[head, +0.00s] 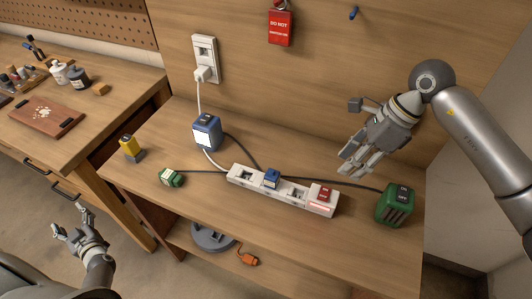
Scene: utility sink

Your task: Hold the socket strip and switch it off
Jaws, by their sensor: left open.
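The white socket strip (258,186) lies on the wooden workbench in the head view. A small blue plug (272,178) sits in it, and a red switch (321,193) is at its right end, with a reddish glow on the casing just in front. My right gripper (346,162) hangs above and behind the strip's right end, apart from it; I cannot tell how far its fingers are spread. My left gripper (67,222) is open and empty, low at the left, off the bench's front edge and far from the strip.
A blue box (207,132), a green box (395,204), a small green item (171,178) and a yellow item (131,149) stand on the bench. Cables run behind the strip. A wall socket (205,51) holds a white plug. A red tag (281,24) hangs above.

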